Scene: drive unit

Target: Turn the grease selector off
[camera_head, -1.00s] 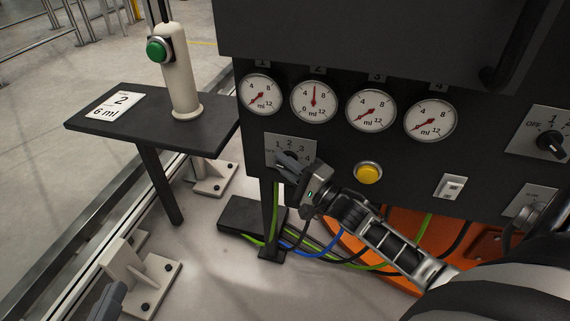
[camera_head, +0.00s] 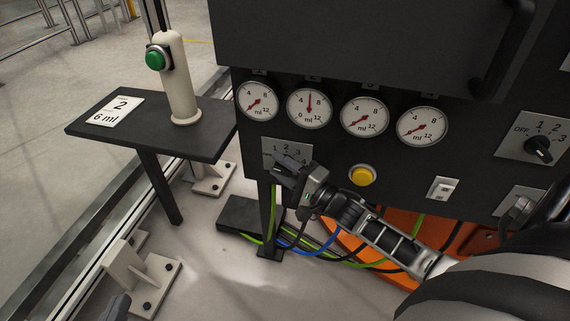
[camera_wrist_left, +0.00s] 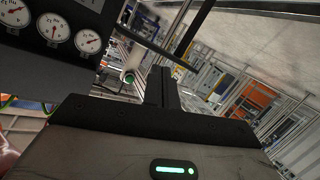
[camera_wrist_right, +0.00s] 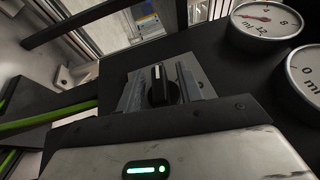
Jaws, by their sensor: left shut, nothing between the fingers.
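A selector plate (camera_head: 301,147) marked with numbers sits below the round gauges in the head view. Its black knob is hidden there by my right gripper (camera_head: 284,168). In the right wrist view the knob (camera_wrist_right: 159,86), with a white pointer line, stands between the two fingers of my right gripper (camera_wrist_right: 160,90). The fingers are open, one on each side, with gaps visible beside the knob. No label naming grease is readable. My left gripper (camera_wrist_left: 161,88) is shut and empty, away from the panel; only its tip (camera_head: 118,307) shows in the head view.
A second selector (camera_head: 540,149) marked OFF, 1, 2, 3 is at the right. A yellow button (camera_head: 362,175), a white switch (camera_head: 440,188) and several gauges (camera_head: 309,106) share the panel. A shelf (camera_head: 200,141) with a green-button post (camera_head: 179,85) stands left.

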